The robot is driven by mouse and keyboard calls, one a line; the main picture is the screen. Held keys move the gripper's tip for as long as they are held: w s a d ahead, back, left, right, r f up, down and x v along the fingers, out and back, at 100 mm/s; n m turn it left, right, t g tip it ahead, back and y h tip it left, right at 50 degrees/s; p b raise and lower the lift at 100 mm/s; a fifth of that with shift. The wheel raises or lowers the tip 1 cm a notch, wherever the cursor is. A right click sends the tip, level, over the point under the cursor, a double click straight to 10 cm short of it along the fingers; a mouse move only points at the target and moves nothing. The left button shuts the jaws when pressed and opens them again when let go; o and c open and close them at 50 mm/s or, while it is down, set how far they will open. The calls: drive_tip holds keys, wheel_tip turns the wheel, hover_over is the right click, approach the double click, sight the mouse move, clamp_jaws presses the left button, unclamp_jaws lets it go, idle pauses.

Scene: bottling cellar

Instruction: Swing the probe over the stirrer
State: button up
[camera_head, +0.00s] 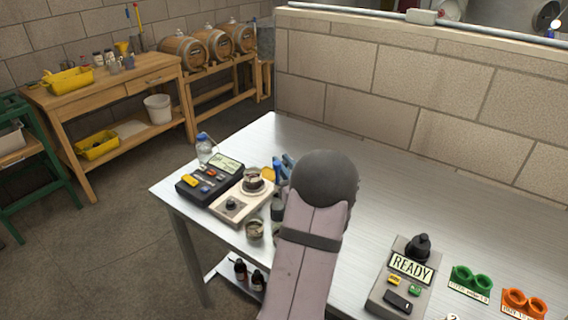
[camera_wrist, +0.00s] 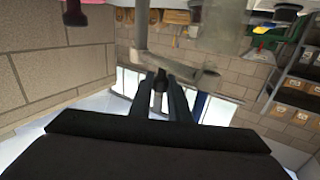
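The stirrer (camera_head: 233,208) is a cream box with a dark knob, near the left end of the steel bench in the head view. A small glass vessel (camera_head: 253,180) stands on its plate. Blue-topped parts (camera_head: 281,168) show just right of it, partly behind my arm; I cannot tell whether they belong to the probe. In the wrist view, a grey post with a side arm (camera_wrist: 185,67) passes beyond my gripper (camera_wrist: 160,82). A small dark piece lies between or just behind the fingertips; whether they grip it is unclear. The head view hides my gripper behind my arm.
A dark meter (camera_head: 212,179) with a display stands left of the stirrer, and a bottle (camera_head: 205,149) behind it. A small cup (camera_head: 254,230) sits in front. At right are a READY box (camera_head: 403,280), green rings (camera_head: 472,281) and orange rings (camera_head: 524,304). The bench's back middle is clear.

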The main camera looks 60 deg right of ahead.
clamp_jaws()
drive_tip(key=shift+w, duration=0.15)
drive_tip(key=shift+w+a+m+g+h+b, duration=0.1)
drive_tip(key=shift+w+m+g+h+b, duration=0.1)
drive_tip(key=shift+m+g+h+b, duration=0.7)
drive_tip(key=shift+o, duration=2.2)
unclamp_jaws()
